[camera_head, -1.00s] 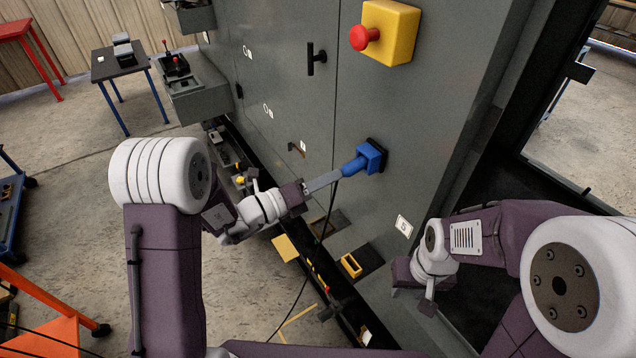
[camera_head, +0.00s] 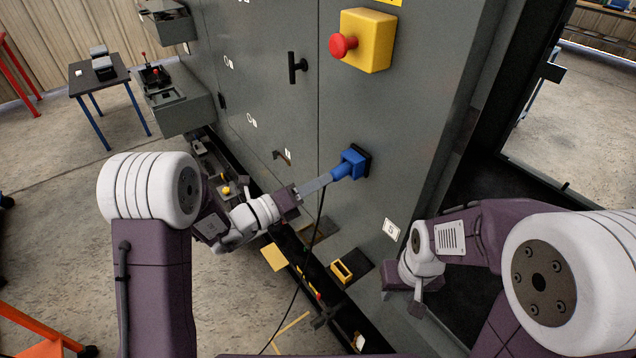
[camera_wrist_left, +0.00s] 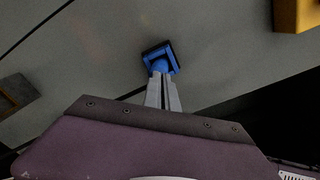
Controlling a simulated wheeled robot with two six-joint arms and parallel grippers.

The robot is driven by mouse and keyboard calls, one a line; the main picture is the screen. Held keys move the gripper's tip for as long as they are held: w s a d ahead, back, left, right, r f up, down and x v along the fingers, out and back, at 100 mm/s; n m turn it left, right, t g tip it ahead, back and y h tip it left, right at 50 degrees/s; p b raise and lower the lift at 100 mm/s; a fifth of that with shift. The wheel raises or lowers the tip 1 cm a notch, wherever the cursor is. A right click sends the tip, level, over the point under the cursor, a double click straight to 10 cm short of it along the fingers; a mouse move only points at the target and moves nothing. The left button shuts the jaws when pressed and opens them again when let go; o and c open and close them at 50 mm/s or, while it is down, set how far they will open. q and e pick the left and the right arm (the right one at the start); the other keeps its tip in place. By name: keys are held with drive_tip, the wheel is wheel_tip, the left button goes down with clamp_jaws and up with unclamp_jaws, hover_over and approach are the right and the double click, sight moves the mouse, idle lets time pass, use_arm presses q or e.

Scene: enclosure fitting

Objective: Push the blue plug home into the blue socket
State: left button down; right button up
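The blue socket (camera_head: 355,161) is a square blue piece on a black base on the grey cabinet front. The blue plug (camera_head: 341,172) is at its mouth, in line with it, and a black cable hangs from it. My left gripper (camera_head: 328,179) has its long grey fingers together on the plug. In the left wrist view the finger ends meet the plug (camera_wrist_left: 160,68), with the socket (camera_wrist_left: 172,54) around its far end. I cannot tell how deep the plug sits. My right gripper (camera_head: 417,307) is low at the right, away from the plug; its fingers are unclear.
A yellow box with a red button (camera_head: 368,42) is on the cabinet above the socket. A black handle (camera_head: 297,68) is to its left. A small yellow frame (camera_head: 342,271) is below, near a dark trough. An open doorway is at the right.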

use_arm(q)
drive_tip(key=b+v, duration=0.1)
drive_tip(key=v, duration=1.1)
drive_tip(key=shift+w, duration=0.1)
